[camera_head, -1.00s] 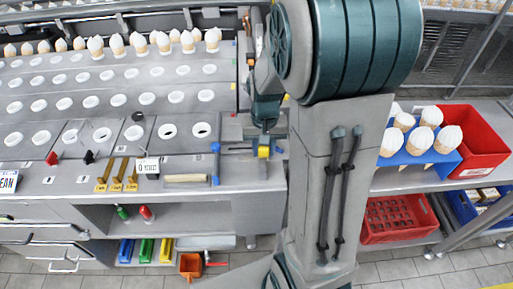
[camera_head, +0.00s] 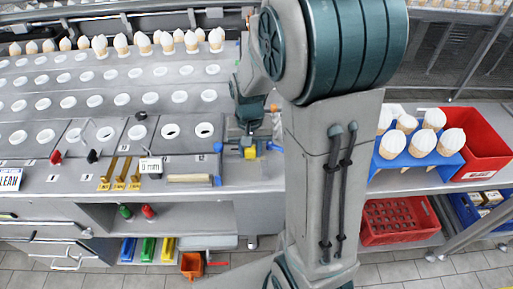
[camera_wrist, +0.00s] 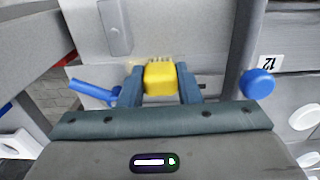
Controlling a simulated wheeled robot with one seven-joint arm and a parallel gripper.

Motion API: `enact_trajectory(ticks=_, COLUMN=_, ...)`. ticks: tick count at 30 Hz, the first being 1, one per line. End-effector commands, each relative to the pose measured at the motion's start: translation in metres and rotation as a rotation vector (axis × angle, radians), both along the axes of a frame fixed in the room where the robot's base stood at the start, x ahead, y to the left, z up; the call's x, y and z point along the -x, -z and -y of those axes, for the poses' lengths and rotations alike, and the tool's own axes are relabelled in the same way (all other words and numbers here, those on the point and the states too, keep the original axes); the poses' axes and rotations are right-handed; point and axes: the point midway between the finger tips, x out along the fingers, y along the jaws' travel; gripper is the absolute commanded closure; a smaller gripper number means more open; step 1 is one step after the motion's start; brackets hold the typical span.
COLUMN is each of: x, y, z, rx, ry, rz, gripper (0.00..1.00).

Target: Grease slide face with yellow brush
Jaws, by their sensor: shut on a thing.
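My gripper (camera_wrist: 160,85) is shut on a yellow block-like brush (camera_wrist: 160,78), with pale bristle-like tips at its far edge in the wrist view. In the head view the yellow brush (camera_head: 250,152) shows below my gripper (camera_head: 249,140), over the grey bench near the machine's right end. A grey metal piece (camera_wrist: 115,27) lies beyond the brush in the wrist view. I cannot tell whether the bristles touch a surface. I cannot make out for certain which surface is the slide face.
A blue-handled tool (camera_wrist: 95,92) and a round blue knob (camera_wrist: 257,83) flank my gripper. Rows of cone holes (camera_head: 171,131) lie to the left. A blue cone rack (camera_head: 417,158) and a red crate (camera_head: 480,150) stand at the right. Yellow-based handles (camera_head: 120,175) sit along the front ledge.

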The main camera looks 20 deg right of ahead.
Motion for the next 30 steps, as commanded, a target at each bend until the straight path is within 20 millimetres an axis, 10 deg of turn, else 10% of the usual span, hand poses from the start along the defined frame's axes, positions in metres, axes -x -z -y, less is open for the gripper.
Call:
enact_trajectory(ticks=18, x=-0.007, y=-0.001, z=-0.022, rx=0.000, ry=0.000, rz=-0.001, gripper=0.88)
enact_trajectory(ticks=30, x=-0.007, y=-0.039, z=-0.022, rx=0.000, ry=0.000, rz=0.001, gripper=0.88)
